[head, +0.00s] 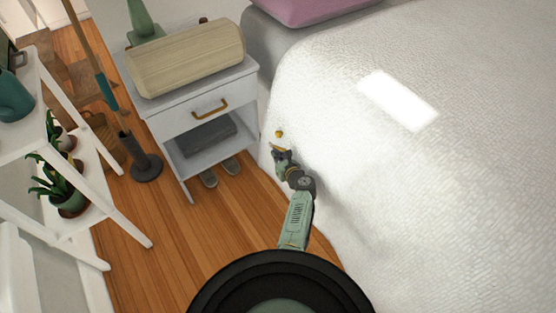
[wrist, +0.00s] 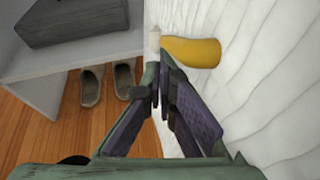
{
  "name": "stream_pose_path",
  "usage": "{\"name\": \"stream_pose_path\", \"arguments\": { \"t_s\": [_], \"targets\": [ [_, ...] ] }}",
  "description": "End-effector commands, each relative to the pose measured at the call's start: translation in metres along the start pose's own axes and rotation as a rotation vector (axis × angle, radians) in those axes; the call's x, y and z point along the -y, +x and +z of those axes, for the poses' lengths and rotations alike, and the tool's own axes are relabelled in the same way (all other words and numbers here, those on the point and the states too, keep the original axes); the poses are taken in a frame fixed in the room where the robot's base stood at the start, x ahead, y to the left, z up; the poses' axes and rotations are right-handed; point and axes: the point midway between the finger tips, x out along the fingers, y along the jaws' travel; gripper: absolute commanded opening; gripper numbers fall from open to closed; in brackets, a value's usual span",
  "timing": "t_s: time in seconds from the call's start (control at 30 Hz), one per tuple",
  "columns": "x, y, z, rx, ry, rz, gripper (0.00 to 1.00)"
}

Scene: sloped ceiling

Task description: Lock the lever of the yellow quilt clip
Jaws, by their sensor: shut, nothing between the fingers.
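The yellow quilt clip (head: 279,134) is on the side of the white quilt, near the bed edge facing the nightstand. In the wrist view its rounded yellow lever (wrist: 192,52) points right across the quilt, and a small pale piece (wrist: 154,40) shows at its left end. My gripper (head: 281,153) is just on the near side of the clip. In the wrist view my gripper (wrist: 163,80) is shut and empty, its fingertips just below the lever's left end. I cannot tell whether they touch it. The lever's latch is not clear.
A white nightstand (head: 177,119) with a beige box-like object (head: 185,57) stands left of the clip. Slippers (wrist: 108,82) lie on the floor beneath it. The bed's quilt (head: 430,180) fills the right side. A white plant shelf (head: 115,215) is far left.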

Motion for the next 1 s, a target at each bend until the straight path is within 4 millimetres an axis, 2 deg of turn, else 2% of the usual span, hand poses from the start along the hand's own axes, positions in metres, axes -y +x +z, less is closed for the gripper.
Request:
{"name": "stream_pose_path", "arguments": {
  "t_s": [0.27, 1.0],
  "targets": [
    [-0.0031, 0.0058, 0.0097, 0.000, -0.001, 0.002, 0.00],
    [-0.0092, 0.0100, 0.0108, -0.003, -0.005, 0.013, 0.00]
  ]
}}
